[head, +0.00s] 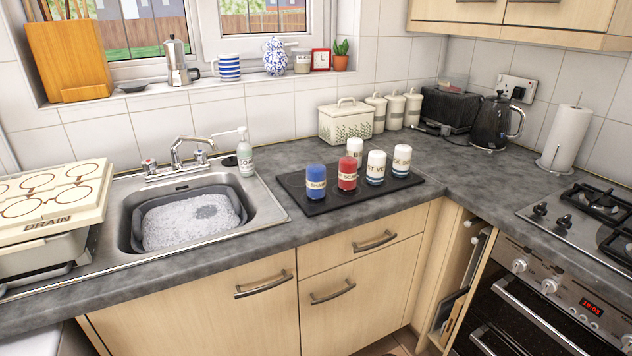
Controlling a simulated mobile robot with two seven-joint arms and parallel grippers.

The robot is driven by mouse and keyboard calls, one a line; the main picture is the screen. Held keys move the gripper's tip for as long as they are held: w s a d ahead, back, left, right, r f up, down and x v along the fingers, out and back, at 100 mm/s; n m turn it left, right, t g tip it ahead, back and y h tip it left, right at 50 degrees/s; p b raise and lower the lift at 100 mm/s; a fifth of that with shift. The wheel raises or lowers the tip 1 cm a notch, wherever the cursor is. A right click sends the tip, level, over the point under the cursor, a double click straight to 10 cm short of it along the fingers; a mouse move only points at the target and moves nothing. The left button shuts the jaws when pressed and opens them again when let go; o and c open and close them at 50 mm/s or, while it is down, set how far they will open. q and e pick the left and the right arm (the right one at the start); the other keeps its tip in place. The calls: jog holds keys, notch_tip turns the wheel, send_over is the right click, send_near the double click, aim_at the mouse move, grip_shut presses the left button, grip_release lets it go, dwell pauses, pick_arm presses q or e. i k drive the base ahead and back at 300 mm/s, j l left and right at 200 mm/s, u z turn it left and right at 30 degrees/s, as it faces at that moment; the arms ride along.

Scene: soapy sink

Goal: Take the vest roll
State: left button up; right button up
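Several upright rolls stand on a black tray (301,203) on the worktop. A blue roll (316,182) is at the left and a red roll (347,174) is beside it; both carry pale label bands. A white roll (354,148) stands behind the red one and is partly hidden. Another white roll with a dark lower band (376,168) and a similar white roll (402,161) stand to the right. The labels are too small to read surely, so I cannot tell which roll is the vest. Neither of my grippers is in view.
A sink (189,220) with suds lies left of the tray, with a tap (181,153) and soap bottle (244,155) behind. A board marked DRAIN (50,202) sits far left. A bread bin (345,122) stands behind the tray, the hob (585,225) right. Worktop in front is clear.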

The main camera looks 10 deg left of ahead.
aim_at(377, 159)
jog(key=i+u, duration=0.1)
jog(key=u, duration=1.6)
jog(key=i+l, duration=0.1)
jog(key=l, duration=0.4)
jog(key=i+l, duration=0.1)
jog(key=l, duration=0.9)
jog(key=i+l, duration=0.15)
jog(key=l, duration=0.4)
